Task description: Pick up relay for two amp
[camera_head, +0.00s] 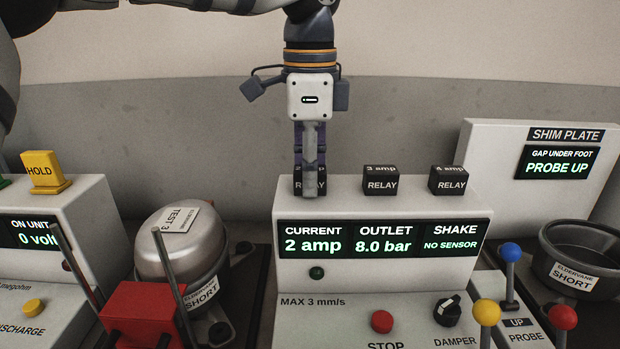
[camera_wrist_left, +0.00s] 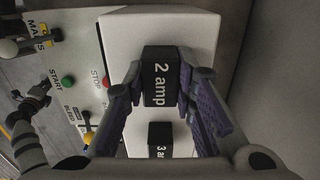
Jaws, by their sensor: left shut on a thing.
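The relay for two amp is a small black block with white "2 amp" lettering (camera_wrist_left: 161,84), seen between my fingers in the left wrist view. In the head view it stands at the left end of the white console's top (camera_head: 340,205), mostly hidden behind my fingers. My left gripper (camera_head: 310,190) points straight down and is shut on this relay. I cannot tell whether the relay is resting on the console or slightly raised. The 3 amp relay (camera_head: 381,181) and the 4 amp relay (camera_head: 448,181) stand to its right.
The console display reads "2 amp" and "8.0 bar". A red stop button (camera_head: 382,321) and black knob (camera_head: 447,310) sit below. A silver compressor dome (camera_head: 181,242) stands left, a shim plate panel (camera_head: 500,185) and dark bowl (camera_head: 580,250) right. The wall behind is clear.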

